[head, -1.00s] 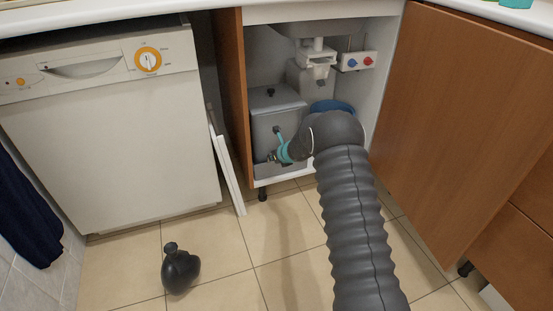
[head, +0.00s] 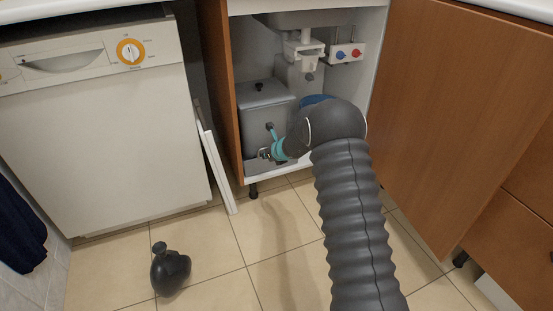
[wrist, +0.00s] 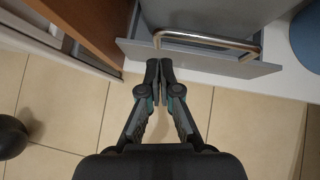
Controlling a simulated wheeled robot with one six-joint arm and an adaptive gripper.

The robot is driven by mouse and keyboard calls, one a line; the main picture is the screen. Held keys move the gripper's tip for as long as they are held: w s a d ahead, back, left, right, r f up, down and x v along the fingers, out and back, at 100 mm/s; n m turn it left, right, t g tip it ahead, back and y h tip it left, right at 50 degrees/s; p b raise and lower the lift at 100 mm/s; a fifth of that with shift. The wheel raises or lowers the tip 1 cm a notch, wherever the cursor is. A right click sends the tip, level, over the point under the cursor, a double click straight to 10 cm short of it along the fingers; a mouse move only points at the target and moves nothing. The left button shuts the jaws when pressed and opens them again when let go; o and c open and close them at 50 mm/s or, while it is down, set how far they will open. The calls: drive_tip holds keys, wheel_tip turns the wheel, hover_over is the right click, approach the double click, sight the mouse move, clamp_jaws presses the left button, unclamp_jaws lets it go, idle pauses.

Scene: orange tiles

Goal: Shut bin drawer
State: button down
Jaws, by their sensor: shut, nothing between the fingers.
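The bin drawer's grey front panel (wrist: 185,55) with its metal bar handle (wrist: 208,37) fills the upper part of the wrist view. In the head view, the grey bin (head: 266,112) stands in the open cabinet under the sink, its dark-knobbed lid on. My gripper (wrist: 153,64) is shut and empty, its two fingertips together at the drawer front, left of the handle's middle; I cannot tell whether they touch it. In the head view my gripper (head: 265,154) is low in front of the bin, and my arm hides the drawer's right side.
The brown cabinet door (head: 450,120) stands open at the right. A brown side panel (head: 220,90) and a leaning white strip (head: 217,170) are close on the left. A blue round container (wrist: 306,38) is beside the drawer. A dark bottle-like object (head: 169,270) stands on the tiles.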

drive_tip(key=p+v, duration=0.1)
drive_tip(key=v, duration=0.9)
drive_tip(key=s+a+f+n+g+y, duration=0.1)
drive_tip(key=s+a+f+n+g, duration=0.15)
drive_tip(key=s+n, duration=0.6)
drive_tip(key=s+r+n+g+p, duration=0.25)
drive_tip(key=s+r+n, duration=0.45)
drive_tip(key=s+n, duration=0.35)
drive_tip(key=s+d+r+n+t+h+p, duration=0.1)
drive_tip(key=s+d+r+n+h+p, duration=0.2)
drive_tip(key=s+r, duration=0.9)
drive_tip(key=s+d+r+n+t+h+p, duration=0.1)
drive_tip(key=s+d+r+n+p, duration=0.3)
drive_tip(key=s+d+r+n, duration=0.4)
drive_tip(key=shift+s+d+r+h, duration=0.45)
drive_tip(key=shift+s+r+h, duration=0.45)
drive_tip(key=shift+s+r, duration=2.6)
